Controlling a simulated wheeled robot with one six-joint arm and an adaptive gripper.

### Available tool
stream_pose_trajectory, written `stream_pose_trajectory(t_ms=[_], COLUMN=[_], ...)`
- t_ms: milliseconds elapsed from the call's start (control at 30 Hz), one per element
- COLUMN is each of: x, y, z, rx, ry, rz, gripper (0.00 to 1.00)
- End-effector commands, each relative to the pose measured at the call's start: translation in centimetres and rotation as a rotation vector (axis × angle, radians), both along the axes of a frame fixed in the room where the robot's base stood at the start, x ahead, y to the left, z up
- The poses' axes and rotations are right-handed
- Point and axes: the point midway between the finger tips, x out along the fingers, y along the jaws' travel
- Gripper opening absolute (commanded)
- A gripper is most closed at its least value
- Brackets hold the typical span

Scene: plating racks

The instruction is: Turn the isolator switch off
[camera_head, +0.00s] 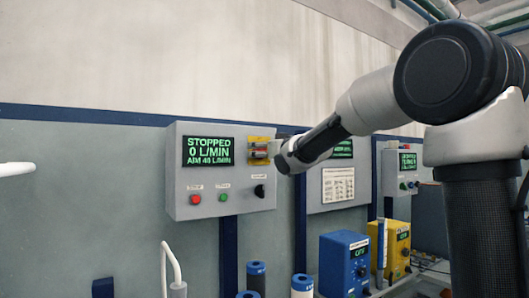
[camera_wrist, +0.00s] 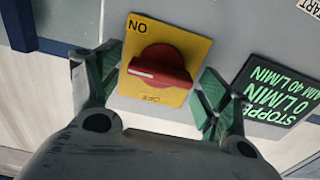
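The isolator switch is a red rotary knob (camera_wrist: 162,68) on a yellow plate (camera_wrist: 196,50) in the wrist view, which shows the panel upside down. ON is at the plate's upper left and OFF along its lower part. The knob's white mark points left in that view. My gripper (camera_wrist: 154,90) is open, with one green-padded finger left of the knob and one right of it; I cannot tell whether either touches. In the head view the yellow plate (camera_head: 262,134) is at the upper right of a grey control box (camera_head: 205,209), and my gripper (camera_head: 285,161) is close to it, its fingers mostly hidden.
The box's display (camera_head: 208,152) reads STOPPED, 0 L/MIN. Below are a red button (camera_head: 195,199), a green button (camera_head: 223,197) and a black knob (camera_head: 259,191). Another panel (camera_head: 319,207) is at right. Blue (camera_head: 343,265) and yellow (camera_head: 397,252) units stand lower right.

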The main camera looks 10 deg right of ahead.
Motion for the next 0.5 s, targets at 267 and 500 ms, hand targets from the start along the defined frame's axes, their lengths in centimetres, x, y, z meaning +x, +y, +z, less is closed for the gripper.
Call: stream_pose_trajectory(t_ms=[267, 500], x=[-0.02, -0.03], y=[-0.02, 0.0], z=[-0.01, -0.01], rx=[0.0, -0.03], ry=[0.0, -0.01], rz=[0.0, 0.0], gripper=[0.37, 0.37])
